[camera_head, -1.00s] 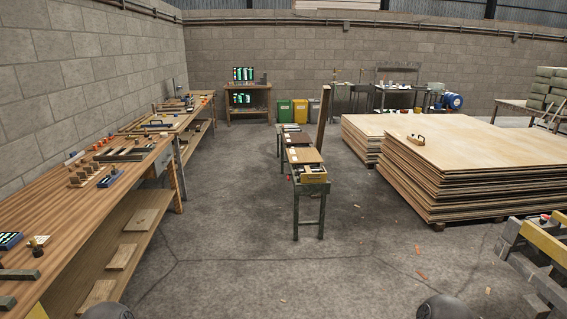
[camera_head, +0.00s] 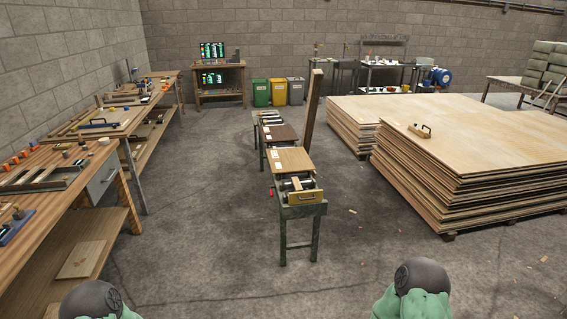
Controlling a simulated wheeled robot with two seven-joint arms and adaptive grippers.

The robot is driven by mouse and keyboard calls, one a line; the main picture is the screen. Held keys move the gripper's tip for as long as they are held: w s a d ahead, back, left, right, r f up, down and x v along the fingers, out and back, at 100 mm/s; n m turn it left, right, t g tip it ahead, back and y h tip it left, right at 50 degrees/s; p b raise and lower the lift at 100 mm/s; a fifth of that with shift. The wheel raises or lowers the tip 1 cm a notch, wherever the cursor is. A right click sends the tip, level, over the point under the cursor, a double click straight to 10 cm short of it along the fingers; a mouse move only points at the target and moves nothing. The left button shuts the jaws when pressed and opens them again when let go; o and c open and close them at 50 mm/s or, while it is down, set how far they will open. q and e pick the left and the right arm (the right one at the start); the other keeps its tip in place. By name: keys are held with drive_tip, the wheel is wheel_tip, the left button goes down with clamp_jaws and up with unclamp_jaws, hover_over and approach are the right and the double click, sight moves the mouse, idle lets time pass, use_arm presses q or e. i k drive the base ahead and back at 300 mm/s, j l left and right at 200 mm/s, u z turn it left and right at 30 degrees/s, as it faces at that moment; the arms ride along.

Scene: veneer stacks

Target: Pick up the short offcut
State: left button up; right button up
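I cannot tell which piece is the short offcut. A flat light-wood piece (camera_head: 82,259) lies on the lower shelf of the left workbench. Small wood scraps (camera_head: 361,232) lie on the floor in front of the right-hand sheet stack. A long upright board (camera_head: 313,112) stands behind the narrow roller stand (camera_head: 300,212). Neither of my grippers shows; only rounded grey and green parts of my arms show at the bottom edge.
The left workbench (camera_head: 60,208) runs along the wall with tools on it. Large veneer stacks (camera_head: 480,150) fill the right, with a handled wooden block (camera_head: 419,130) on top. Bins (camera_head: 278,92) stand at the back. Floor is open on both sides of the roller stand.

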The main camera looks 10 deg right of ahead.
sight(298, 187)
drive_tip(key=i+j+z, duration=0.15)
drive_tip(key=i+z, duration=0.2)
drive_tip(key=i, duration=0.25)
drive_tip(key=u, duration=0.5)
drive_tip(key=i+l+u, duration=0.2)
drive_tip(key=l+u, duration=0.15)
drive_tip(key=i+l+u, duration=0.2)
drive_tip(key=l+u, duration=0.2)
drive_tip(key=i+l+u, duration=0.1)
drive_tip(key=l+u, duration=0.65)
drive_tip(key=l, duration=0.2)
